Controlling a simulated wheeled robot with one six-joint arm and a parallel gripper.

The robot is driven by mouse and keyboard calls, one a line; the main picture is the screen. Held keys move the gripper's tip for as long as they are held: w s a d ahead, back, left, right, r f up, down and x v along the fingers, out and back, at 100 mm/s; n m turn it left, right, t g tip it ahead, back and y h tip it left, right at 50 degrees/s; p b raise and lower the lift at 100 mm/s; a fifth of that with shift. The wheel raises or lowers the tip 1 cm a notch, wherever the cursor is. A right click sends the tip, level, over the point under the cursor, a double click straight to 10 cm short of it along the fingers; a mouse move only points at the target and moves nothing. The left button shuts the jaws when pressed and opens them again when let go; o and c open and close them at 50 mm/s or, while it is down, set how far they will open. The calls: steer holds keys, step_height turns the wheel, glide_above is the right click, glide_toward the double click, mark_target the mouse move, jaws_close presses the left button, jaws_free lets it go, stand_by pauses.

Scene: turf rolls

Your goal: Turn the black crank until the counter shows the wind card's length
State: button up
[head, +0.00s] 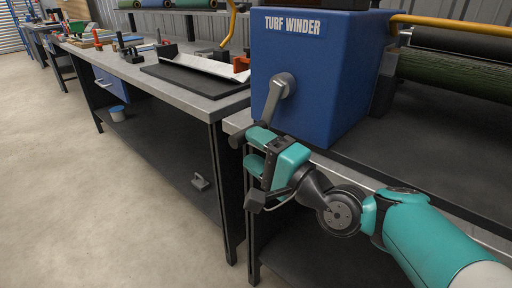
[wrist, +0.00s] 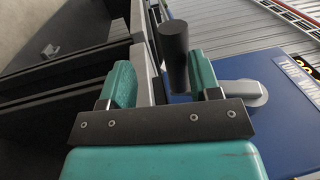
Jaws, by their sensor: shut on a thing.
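The turf winder is a blue box (head: 305,75) at the bench's left end. Its grey crank arm (head: 276,98) slants down and left from the hub. The black crank handle (head: 237,140) sticks out at my gripper (head: 259,146). The grey hub (wrist: 240,92) shows there on the winder's face. A dark panel with yellow marks (wrist: 303,67) is cut off at the right edge; I cannot read it. No wind card is identifiable.
A grey bench (head: 190,93) with a black mat, a white sheet (head: 208,64) and tools runs away at left. A green turf roll (head: 455,75) lies behind the winder at right. Open floor lies at left.

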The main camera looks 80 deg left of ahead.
steer(key=o, duration=0.5)
steer(key=r, duration=0.4)
steer(key=r+p, duration=0.1)
steer(key=r, duration=0.4)
steer(key=r+p, duration=0.1)
steer(key=r, duration=0.3)
steer(key=shift+a+r, duration=0.25)
steer(key=shift+a, duration=0.05)
steer(key=r, duration=0.4)
steer(key=r+p, duration=0.1)
steer(key=r, duration=0.1)
steer(key=shift+w+d, duration=0.1)
steer(key=shift+d, duration=0.15)
steer(key=c, duration=0.5)
steer(key=shift+r, duration=0.3)
